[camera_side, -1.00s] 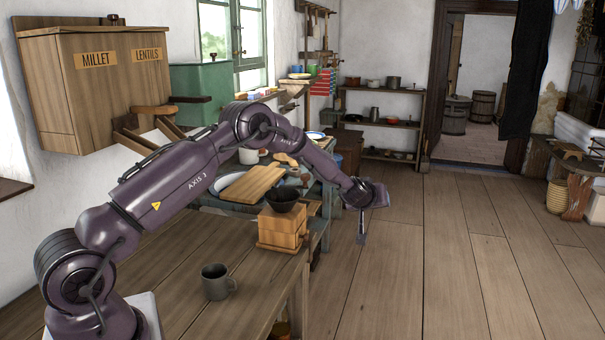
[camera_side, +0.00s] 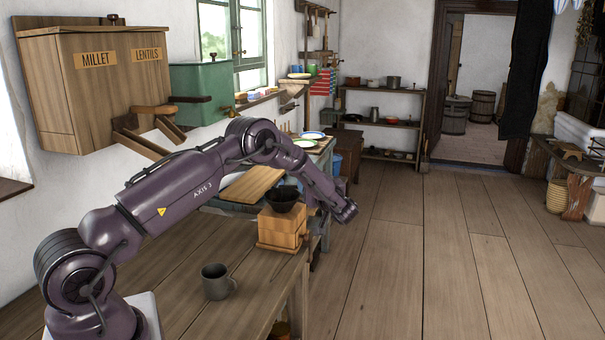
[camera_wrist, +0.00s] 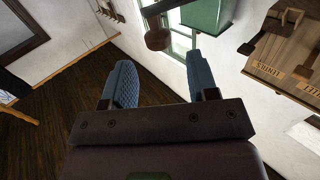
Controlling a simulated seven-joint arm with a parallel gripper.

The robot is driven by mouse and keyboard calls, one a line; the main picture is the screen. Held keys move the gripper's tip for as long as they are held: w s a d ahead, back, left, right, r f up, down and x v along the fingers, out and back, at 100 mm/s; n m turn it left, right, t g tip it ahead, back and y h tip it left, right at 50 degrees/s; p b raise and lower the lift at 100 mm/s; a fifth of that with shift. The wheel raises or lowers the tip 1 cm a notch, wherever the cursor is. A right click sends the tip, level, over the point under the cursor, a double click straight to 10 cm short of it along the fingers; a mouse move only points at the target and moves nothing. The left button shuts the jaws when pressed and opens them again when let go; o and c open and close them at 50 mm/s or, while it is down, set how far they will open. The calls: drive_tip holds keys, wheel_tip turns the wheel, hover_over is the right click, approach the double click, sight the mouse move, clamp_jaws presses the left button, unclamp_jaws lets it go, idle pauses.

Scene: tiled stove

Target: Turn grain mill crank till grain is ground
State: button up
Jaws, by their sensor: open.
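The grain mill (camera_side: 282,228) is a light wooden box with a dark bowl-shaped hopper (camera_side: 285,197) on top. It stands upright on the wooden table in the side view.
A grey mug (camera_side: 217,282) stands on the table (camera_side: 185,300) in front of the mill. A wooden board (camera_side: 250,186) lies behind it. The millet and lentils bin (camera_side: 95,95) and a green box (camera_side: 203,90) are on the left wall.

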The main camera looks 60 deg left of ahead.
drive_tip(key=a, duration=0.7)
drive_tip(key=shift+w+a, duration=0.25)
drive_tip(key=shift+w, duration=0.05)
clamp_jaws()
